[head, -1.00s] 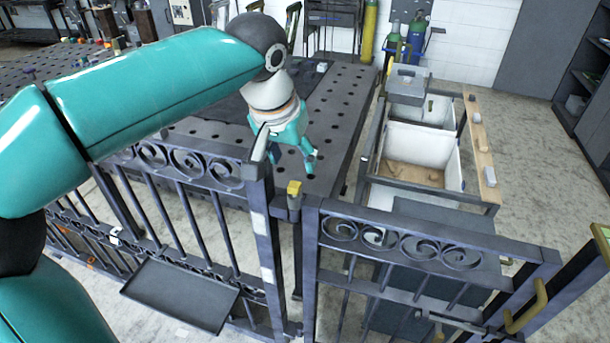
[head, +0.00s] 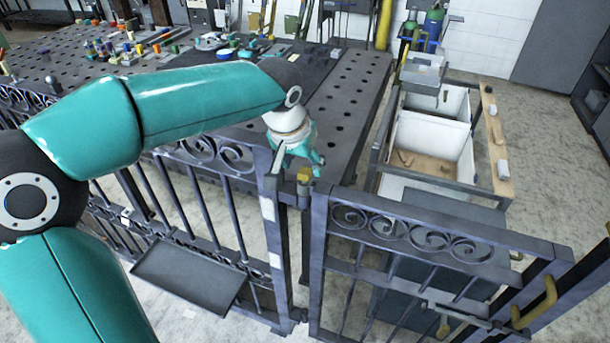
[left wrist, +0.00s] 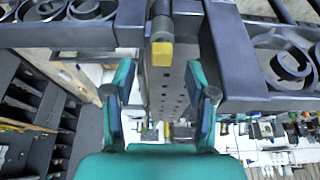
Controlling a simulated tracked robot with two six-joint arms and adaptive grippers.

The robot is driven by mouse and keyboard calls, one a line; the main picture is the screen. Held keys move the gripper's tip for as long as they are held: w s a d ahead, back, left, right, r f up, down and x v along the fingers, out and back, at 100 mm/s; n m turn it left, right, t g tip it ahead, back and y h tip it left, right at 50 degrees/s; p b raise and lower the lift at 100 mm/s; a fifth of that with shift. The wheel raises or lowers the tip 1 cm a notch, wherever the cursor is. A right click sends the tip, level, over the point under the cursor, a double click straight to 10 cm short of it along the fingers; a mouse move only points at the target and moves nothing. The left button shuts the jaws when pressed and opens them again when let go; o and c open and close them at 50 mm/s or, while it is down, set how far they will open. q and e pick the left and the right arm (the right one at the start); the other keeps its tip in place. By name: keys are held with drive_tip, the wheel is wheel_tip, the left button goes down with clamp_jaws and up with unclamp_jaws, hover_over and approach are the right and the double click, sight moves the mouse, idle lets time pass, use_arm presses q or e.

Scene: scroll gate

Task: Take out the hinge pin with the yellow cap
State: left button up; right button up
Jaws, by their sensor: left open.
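The hinge pin's yellow cap (head: 304,175) sits on top of the hinge between the left gate frame (head: 268,205) and the right gate leaf (head: 318,225). In the left wrist view the yellow cap (left wrist: 162,54) appears between the two fingers, near their tips. My left gripper (head: 305,160) is open and empty, just behind the cap in the head view. Its fingers (left wrist: 160,78) in the left wrist view stand apart on either side of the cap's line, and I see no contact. The pin's shaft is hidden in the hinge. My right gripper is not in view.
Scrollwork and bars extend on both sides of the hinge. A grey tray (head: 188,277) hangs on the left gate section. A perforated table (head: 350,100) stands behind, with tools at its far left. A cart with white bins (head: 433,140) stands behind the right leaf.

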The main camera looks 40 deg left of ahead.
sight(305, 171)
use_arm(q)
drive_tip(key=x, duration=0.4)
drive_tip(key=shift+w+a+f+p, duration=0.1)
drive_tip(key=shift+w+f+p, duration=0.1)
drive_tip(key=shift+p, duration=0.15)
clamp_jaws()
